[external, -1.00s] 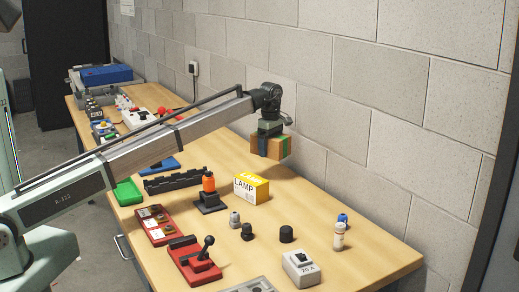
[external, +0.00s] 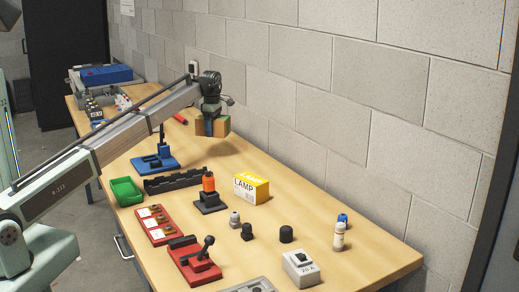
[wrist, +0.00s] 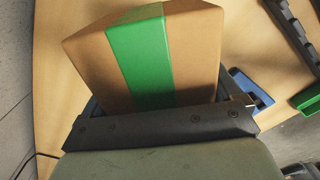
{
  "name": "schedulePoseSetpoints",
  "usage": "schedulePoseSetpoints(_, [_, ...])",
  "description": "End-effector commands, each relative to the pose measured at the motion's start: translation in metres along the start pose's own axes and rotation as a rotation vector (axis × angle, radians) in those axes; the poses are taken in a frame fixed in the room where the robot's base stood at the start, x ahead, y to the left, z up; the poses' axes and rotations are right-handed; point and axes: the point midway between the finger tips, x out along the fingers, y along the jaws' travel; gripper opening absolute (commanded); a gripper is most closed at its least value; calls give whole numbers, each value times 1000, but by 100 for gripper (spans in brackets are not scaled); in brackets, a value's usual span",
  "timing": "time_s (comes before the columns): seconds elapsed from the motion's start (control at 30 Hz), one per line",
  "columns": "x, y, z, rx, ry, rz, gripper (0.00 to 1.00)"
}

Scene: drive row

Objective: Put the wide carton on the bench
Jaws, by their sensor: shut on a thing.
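The wide carton (external: 215,127) is a brown box with a green stripe. My gripper (external: 209,125) is shut on it and holds it above the bench (external: 330,195), towards the wall side. In the wrist view the carton (wrist: 190,50) fills the upper middle, with its green band facing the camera and the dark jaws (wrist: 160,122) across its near side. The bare wood of the bench (wrist: 240,40) shows beyond it. The carton's underside is hidden in the external view.
A blue lever device (external: 155,160), a green bin (external: 126,191), a black rack (external: 174,182) and a yellow-white lamp box (external: 251,187) stand nearer the camera. Bare wood lies right of the carton along the block wall (external: 330,90). Several small parts occupy the front.

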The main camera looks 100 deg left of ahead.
Motion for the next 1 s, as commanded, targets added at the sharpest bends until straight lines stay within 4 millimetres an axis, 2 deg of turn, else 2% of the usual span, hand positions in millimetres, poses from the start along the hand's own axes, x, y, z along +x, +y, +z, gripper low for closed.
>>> schedulePoseSetpoints(0.17, [18, -1, 0, -10, 1, -1, 44])
schedulePoseSetpoints(0.4, [54, -1, 0, -9, 1, -1, 44])
schedulePoseSetpoints(0.63, [70, 0, 0, -8, 0, 1, 44])
schedulePoseSetpoints(0.83, [93, -1, 0, -8, 1, 0, 44])
schedulePoseSetpoints(1.0, [98, 0, 0, -8, 0, 1, 44])
